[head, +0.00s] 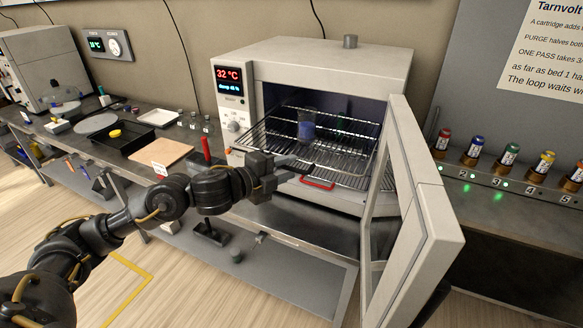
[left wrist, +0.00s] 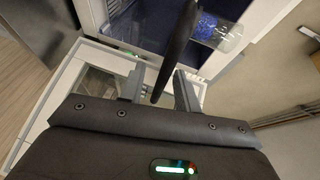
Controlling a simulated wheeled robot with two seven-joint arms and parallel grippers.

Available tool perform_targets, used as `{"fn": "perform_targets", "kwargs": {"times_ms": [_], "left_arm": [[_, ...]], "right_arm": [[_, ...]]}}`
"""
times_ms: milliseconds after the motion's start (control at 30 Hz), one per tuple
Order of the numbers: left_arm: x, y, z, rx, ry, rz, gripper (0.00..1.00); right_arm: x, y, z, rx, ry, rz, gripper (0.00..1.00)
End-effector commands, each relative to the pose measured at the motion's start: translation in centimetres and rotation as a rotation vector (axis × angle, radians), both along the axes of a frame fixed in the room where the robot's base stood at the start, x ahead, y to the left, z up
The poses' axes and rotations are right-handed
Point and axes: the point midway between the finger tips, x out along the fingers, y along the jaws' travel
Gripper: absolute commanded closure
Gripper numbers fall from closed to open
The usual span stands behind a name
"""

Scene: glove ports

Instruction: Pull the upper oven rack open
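The oven (head: 330,55) stands open on the bench. Its upper wire rack (head: 268,130) sticks out past the front opening. A clear beaker with blue contents (head: 307,125) stands upright on it and shows in the left wrist view (left wrist: 218,30). My left gripper (head: 296,170) is at the rack's front edge. In the left wrist view its two fingers (left wrist: 160,88) are apart, with a dark bar (left wrist: 177,45) running between them. Gaps show beside the bar; I cannot tell whether either finger touches it. A red handle (head: 318,184) shows just below the gripper. My right gripper is out of view.
The oven door (head: 415,230) is swung wide open to the right of the rack. A wooden board (head: 160,156), a black tray (head: 118,138) and small vials stand on the bench to the left. Coloured cartridges (head: 508,155) stand at the right.

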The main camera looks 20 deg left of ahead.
Motion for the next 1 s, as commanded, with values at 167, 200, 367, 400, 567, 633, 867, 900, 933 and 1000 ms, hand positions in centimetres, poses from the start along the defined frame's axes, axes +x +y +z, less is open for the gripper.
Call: {"fn": "perform_targets", "kwargs": {"times_ms": [167,200,367,400,567,633,867,900,933,1000], "left_arm": [[-3.4,1.8,0.4,0.007,-0.001,0.002,0.68],[-4.0,2.1,0.5,0.006,0.0,0.002,0.68],[-6.1,3.1,1.0,0.004,0.001,0.001,0.68],[-6.5,3.3,1.1,0.003,0.002,0.001,0.68],[-7.3,3.6,1.4,0.002,0.001,0.001,0.68],[-7.3,3.7,1.4,0.001,0.001,0.001,0.68],[-7.3,3.7,1.5,0.001,0.001,0.001,0.68],[-7.3,3.6,1.5,0.001,0.001,0.001,0.68],[-7.3,3.7,1.4,0.001,0.001,0.001,0.68],[-7.3,3.6,1.4,0.001,0.001,0.001,0.68]], "right_arm": [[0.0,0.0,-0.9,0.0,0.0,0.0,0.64],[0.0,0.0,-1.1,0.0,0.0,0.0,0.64],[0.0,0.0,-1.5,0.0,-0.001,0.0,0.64],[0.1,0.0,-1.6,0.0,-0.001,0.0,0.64],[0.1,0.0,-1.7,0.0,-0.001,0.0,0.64],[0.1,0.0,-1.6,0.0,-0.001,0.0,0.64],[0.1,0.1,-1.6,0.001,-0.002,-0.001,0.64],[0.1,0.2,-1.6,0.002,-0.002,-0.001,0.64],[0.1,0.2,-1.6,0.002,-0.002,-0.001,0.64],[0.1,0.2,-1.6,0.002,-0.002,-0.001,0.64]]}}
